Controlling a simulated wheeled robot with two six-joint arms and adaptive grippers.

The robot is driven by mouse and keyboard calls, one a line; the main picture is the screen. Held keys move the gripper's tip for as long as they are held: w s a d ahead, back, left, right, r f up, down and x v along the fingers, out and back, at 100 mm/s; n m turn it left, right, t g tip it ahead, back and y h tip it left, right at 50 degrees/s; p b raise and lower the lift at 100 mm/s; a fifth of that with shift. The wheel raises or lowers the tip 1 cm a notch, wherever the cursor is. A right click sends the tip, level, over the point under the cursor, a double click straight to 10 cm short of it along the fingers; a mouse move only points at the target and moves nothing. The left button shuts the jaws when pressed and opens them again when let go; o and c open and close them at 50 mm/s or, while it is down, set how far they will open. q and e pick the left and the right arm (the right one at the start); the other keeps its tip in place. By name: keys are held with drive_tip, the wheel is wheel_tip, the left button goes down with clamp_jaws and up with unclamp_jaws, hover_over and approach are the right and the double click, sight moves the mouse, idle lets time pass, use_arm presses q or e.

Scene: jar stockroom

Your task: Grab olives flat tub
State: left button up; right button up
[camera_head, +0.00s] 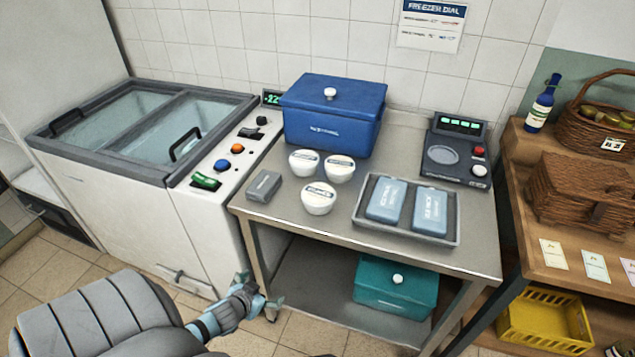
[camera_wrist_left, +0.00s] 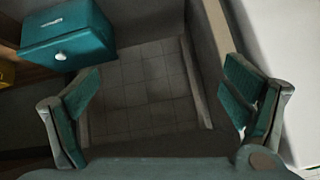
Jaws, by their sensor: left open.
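Three round white tubs stand on the steel table: one at the back left (camera_head: 304,162), one at the back right (camera_head: 340,169), and one nearer the front (camera_head: 318,199). Each has a dark label band across its lid. The lettering is too small to tell which is olives. My left gripper (camera_head: 258,292) is low, in front of the table's left front leg and below the tabletop, well apart from the tubs. In the left wrist view its jaws (camera_wrist_left: 165,95) are spread wide, with only floor between them. My right gripper is not in view.
The steel table (camera_head: 260,207) also bears a blue box (camera_head: 333,115), a grey block (camera_head: 264,186), a tray (camera_head: 448,240) with two ice packs, and a scale (camera_head: 455,150). A teal box (camera_head: 396,288) sits on the lower shelf. A freezer (camera_head: 130,215) stands left.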

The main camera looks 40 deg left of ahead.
use_arm(q)
drive_tip(key=w+r+t+p, duration=0.25)
drive_tip(key=w+r, duration=0.35)
drive_tip(key=r, duration=0.7)
drive_tip(key=t+h, duration=0.1)
drive_tip(key=t, duration=0.2)
approach(318, 194)
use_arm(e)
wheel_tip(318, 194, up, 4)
use_arm(q)
drive_tip(key=b+x, duration=0.6)
drive_tip(key=x, duration=0.4)
drive_tip(key=shift+f+b, duration=0.2)
drive_tip(key=shift+b, duration=0.1)
drive_tip(key=shift+w, duration=0.2)
drive_tip(key=shift+c, duration=0.4)
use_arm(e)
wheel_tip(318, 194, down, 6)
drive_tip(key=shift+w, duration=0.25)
use_arm(q)
drive_tip(key=shift+r, duration=0.1)
drive_tip(key=c, duration=1.3)
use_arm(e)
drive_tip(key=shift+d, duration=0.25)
use_arm(q)
drive_tip(key=shift+c, duration=0.2)
